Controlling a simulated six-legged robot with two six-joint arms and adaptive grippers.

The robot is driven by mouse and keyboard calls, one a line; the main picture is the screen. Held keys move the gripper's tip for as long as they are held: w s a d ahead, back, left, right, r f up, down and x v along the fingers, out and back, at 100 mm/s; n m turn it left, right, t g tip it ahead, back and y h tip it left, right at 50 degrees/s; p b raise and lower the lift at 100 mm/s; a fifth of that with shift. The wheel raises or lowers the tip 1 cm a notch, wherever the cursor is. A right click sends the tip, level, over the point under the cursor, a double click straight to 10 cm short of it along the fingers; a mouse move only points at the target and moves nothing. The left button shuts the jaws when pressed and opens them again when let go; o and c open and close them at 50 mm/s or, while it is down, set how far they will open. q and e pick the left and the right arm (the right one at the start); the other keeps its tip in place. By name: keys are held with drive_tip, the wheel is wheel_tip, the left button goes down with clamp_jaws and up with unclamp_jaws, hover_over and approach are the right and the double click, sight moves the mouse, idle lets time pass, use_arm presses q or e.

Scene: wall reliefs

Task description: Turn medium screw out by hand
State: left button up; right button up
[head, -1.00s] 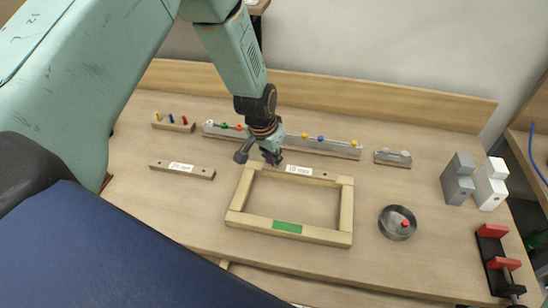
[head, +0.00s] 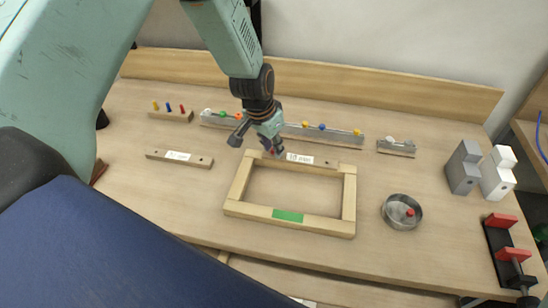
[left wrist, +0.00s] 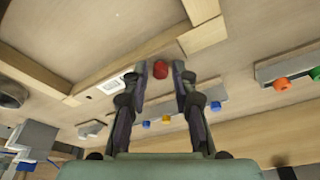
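A red screw head (left wrist: 160,69) shows in the left wrist view between the fingertips of my left gripper (left wrist: 161,72), with a visible gap on each side. My left gripper is open and points down at it. In the head view my left gripper (head: 262,145) is at the upper left corner of the wooden frame (head: 234,192), and a bit of red shows at its fingertips. A labelled strip (head: 318,161) lies along the frame's top side, right of the gripper. I cannot tell how far the screw stands out. My right gripper is not in view.
Behind the gripper stands a long rail (head: 340,137) with coloured knobs. A round metal dish (head: 390,218) holding a red piece is right of the frame. A second labelled strip (head: 205,161) lies left. Grey and white blocks (head: 462,177) stand at the right.

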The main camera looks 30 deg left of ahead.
use_arm(q)
drive_tip(key=shift+w+f+m+b, duration=0.1)
drive_tip(key=shift+m+b, duration=0.3)
drive_tip(key=shift+b, duration=0.6)
drive_tip(key=shift+m, duration=0.3)
drive_tip(key=m+b, duration=0.1)
drive_tip(key=b, duration=0.2)
drive_tip(key=shift+a+m+h, duration=0.1)
drive_tip(key=shift+m+h, duration=0.2)
drive_tip(key=shift+m, duration=0.1)
drive_tip(key=shift+m+b, duration=0.3)
drive_tip(key=shift+b, duration=0.1)
drive_tip(key=shift+r, duration=0.2)
